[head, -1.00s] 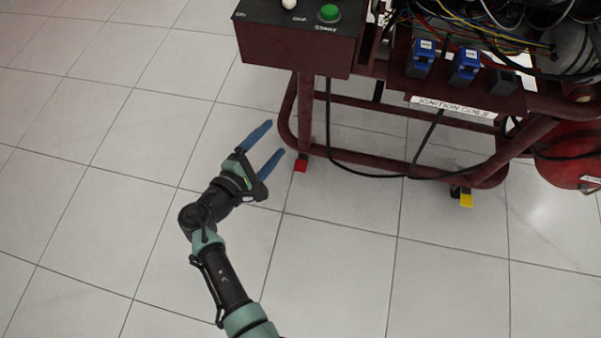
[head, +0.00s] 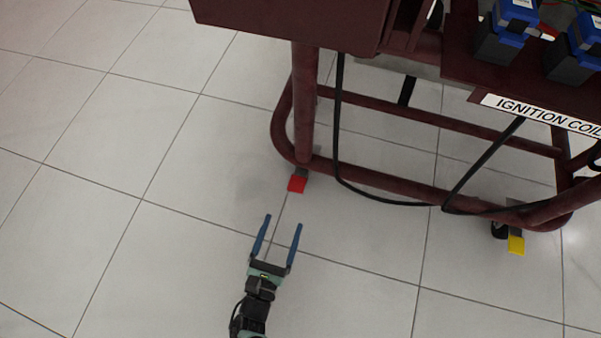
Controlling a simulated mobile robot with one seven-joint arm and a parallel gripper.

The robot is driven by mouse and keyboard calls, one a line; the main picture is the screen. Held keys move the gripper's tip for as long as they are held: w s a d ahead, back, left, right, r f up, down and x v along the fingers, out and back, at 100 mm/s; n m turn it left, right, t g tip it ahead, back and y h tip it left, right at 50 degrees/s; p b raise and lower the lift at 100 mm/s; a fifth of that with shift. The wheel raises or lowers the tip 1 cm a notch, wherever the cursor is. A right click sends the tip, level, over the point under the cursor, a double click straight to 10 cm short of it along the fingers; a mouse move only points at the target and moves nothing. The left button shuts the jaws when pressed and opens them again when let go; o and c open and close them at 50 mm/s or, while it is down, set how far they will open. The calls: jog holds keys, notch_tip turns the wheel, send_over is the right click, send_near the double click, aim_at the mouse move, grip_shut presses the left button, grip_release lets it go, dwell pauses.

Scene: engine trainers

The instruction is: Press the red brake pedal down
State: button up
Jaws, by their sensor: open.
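The red brake pedal (head: 297,184) is a small red pad low at the left foot of the dark red engine stand, just outside the frame's lower tube. My gripper (head: 283,221) has two blue fingers, spread apart with nothing between them. The fingertips point up the picture toward the pedal and lie a little below it in the head view, with a visible gap. I cannot tell the gripper's height above the floor. Nothing hides the pedal's red pad.
The dark red stand frame (head: 390,181) rises behind the pedal, with black cables hanging from it. A yellow pedal (head: 516,246) is at its right foot. Blue-topped ignition coils (head: 506,28) are above. The tiled floor (head: 150,190) to the left and in front is clear.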

aim_at(297, 185)
jog(key=b+x, duration=0.4)
jog(key=x, duration=0.8)
jog(key=shift+w, duration=0.1)
grip_shut()
